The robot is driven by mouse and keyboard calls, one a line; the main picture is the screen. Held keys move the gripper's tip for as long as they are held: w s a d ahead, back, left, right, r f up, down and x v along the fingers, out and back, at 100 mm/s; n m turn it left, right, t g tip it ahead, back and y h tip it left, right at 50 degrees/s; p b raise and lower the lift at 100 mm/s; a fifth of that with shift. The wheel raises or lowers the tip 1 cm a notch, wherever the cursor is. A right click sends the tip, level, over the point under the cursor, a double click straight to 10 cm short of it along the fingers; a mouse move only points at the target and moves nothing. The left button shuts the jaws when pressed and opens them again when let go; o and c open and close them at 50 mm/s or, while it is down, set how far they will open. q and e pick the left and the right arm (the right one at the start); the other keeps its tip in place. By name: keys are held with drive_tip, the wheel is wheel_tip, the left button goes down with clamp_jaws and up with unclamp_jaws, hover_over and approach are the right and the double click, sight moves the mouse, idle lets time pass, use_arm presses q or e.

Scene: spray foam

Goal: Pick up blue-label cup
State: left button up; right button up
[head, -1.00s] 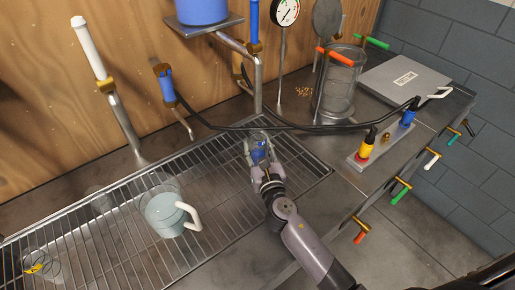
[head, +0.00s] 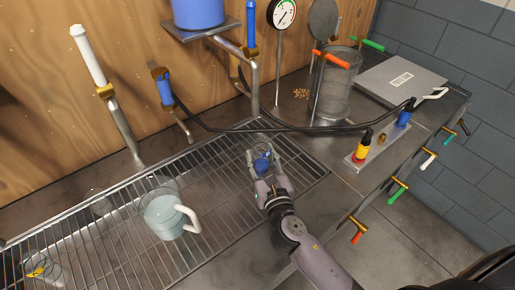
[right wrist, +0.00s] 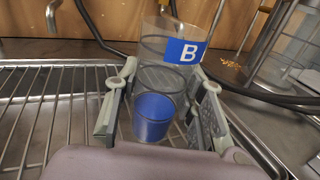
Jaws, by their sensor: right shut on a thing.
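The blue-label cup is a clear cup with a blue label marked with a white B (right wrist: 184,52) and a blue fill or bottom low inside. In the head view the cup (head: 263,159) is at the right end of the wire rack. My right gripper (head: 268,170) has a finger on each side of it and is shut on it; in the right wrist view the fingers (right wrist: 160,112) flank the cup, which looks upright. I cannot tell whether its base touches the rack. My left gripper is not in view.
A clear jug with a white handle (head: 163,214) stands on the wire rack (head: 115,247) to the left. Black hoses (head: 230,129) run behind the cup to a valve block (head: 382,143). A mesh cylinder (head: 338,95) and grey scale (head: 403,78) stand at the back right.

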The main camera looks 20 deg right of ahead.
drive_tip(key=s+b, duration=0.1)
drive_tip(key=s, duration=0.4)
drive_tip(key=s+b, duration=0.1)
drive_tip(key=s, duration=0.4)
drive_tip(key=shift+s+a, duration=0.2)
drive_tip(key=shift+s, duration=0.05)
drive_tip(key=shift+s+b, duration=0.4)
drive_tip(key=shift+s, duration=0.15)
drive_tip(key=shift+s, duration=0.1)
